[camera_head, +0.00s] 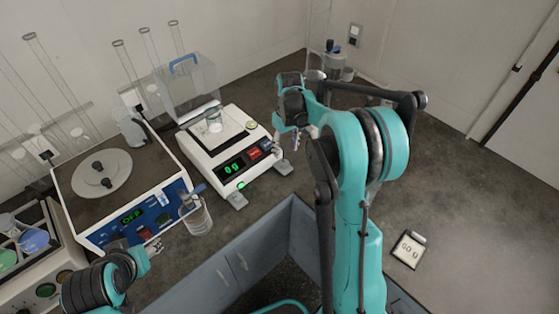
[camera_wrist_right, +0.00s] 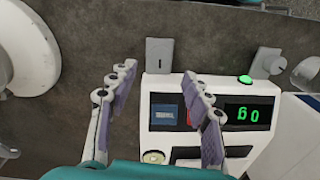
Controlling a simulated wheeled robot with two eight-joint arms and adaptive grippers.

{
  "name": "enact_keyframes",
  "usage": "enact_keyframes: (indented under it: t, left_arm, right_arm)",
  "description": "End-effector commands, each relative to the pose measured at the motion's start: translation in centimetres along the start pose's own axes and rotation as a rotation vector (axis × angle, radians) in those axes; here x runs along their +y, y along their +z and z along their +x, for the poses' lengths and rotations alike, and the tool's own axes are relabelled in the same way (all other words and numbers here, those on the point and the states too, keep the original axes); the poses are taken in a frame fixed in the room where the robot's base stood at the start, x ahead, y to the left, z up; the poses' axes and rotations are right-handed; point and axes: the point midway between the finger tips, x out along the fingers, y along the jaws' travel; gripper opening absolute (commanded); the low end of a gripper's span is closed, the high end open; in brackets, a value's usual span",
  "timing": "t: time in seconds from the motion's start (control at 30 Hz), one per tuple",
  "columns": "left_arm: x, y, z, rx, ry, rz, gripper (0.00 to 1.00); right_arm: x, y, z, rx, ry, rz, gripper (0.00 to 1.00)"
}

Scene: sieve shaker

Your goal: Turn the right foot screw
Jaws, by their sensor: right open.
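The white balance (camera_head: 205,152) stands on the bench with a lit green display. Its right foot screw, a grey block (camera_head: 284,168), sticks out at the front right corner; it also shows in the right wrist view (camera_wrist_right: 159,53). The left foot screw (camera_head: 237,200) sits at the other front corner. A round yellowish bubble level (camera_head: 252,125) is on the balance top. My right gripper (camera_head: 285,142) is open above the right front corner; in the wrist view its empty fingers (camera_wrist_right: 157,76) sit either side of the right foot's line, apart from it. My left gripper (camera_head: 150,249) is low at left, its opening unclear.
A hotplate-like device with a round plate (camera_head: 101,173) stands left of the balance. A clear cover (camera_head: 190,88) is behind.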

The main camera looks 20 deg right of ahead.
Motion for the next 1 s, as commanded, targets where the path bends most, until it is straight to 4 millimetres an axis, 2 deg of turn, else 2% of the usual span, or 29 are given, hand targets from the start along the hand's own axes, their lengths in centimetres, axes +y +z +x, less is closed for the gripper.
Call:
enact_keyframes:
  t: [0.1,0.33,0.5,0.77,0.93,0.97,1.0]
  left_arm:
    - [0.0,0.6,0.8,0.0,0.0,0.0,0.49]
    - [0.0,1.3,1.9,0.0,0.0,0.0,0.49]
    - [0.0,1.5,2.1,0.0,0.0,0.0,0.49]
    - [0.0,1.5,2.0,0.0,0.0,0.0,0.49]
    - [0.0,1.5,2.0,0.0,0.0,0.0,0.49]
    - [0.0,1.5,2.0,0.0,0.0,0.0,0.49]
    - [0.0,1.5,2.0,0.0,0.0,0.0,0.49]
  right_arm:
    - [0.0,0.0,2.3,0.001,0.0,0.0,0.49]
    - [0.0,0.0,5.7,0.002,0.0,0.001,0.49]
    - [0.0,0.0,6.8,0.002,0.001,0.001,0.49]
    - [0.0,0.0,6.8,0.003,0.001,0.001,0.49]
    - [0.0,0.0,6.8,0.003,0.001,0.001,0.05]
    - [0.0,0.0,6.8,0.003,0.001,0.001,0.0]
    - [0.0,0.0,6.8,0.003,0.001,0.001,0.0]
